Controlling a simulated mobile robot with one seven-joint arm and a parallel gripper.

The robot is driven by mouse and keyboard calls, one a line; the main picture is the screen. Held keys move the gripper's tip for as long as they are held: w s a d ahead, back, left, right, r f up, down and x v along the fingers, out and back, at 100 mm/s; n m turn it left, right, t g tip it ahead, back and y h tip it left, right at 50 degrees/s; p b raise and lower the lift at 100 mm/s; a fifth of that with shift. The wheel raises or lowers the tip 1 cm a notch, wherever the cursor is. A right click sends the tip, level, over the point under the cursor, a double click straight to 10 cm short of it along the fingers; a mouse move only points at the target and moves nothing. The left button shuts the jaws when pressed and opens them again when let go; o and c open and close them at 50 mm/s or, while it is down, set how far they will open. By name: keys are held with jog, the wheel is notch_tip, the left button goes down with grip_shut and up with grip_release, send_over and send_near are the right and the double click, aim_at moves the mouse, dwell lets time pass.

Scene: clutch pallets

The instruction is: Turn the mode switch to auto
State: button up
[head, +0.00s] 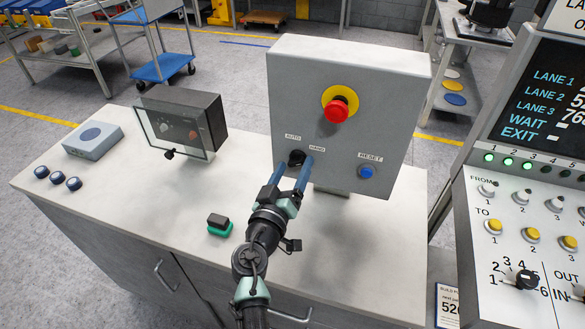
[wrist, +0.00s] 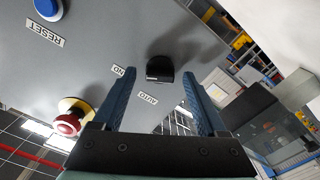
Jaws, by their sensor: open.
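The mode switch is a small black knob (head: 296,157) on the front of a grey control box (head: 350,85). An AUTO label (head: 293,136) is at its upper left and a second label, HAND (head: 317,148), at its upper right. My gripper (head: 294,165) is open in front of the box, its blue fingers either side of the knob. In the wrist view the knob (wrist: 160,68) shows between the fingertips (wrist: 158,76), with gaps on both sides and no visible contact. I cannot tell which label the knob points to. One finger partly covers the HAND label in the wrist view.
On the box are a red emergency button (head: 337,110) on yellow and a blue RESET button (head: 367,172). A clear-fronted dark case (head: 180,125) stands left on the bench (head: 120,190). A green-and-black block (head: 218,224) lies near my arm. A lane panel (head: 520,200) stands right.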

grip_shut()
jog(key=shift+n, duration=0.3)
jog(key=shift+f+n+b, duration=0.1)
jog(key=shift+n+b, duration=0.45)
jog(key=shift+n, duration=0.45)
jog(key=n, duration=0.3)
jog(key=shift+n+b, duration=0.3)
jog(key=shift+b, duration=0.05)
jog(key=n, duration=0.5)
jog(key=shift+n, duration=0.3)
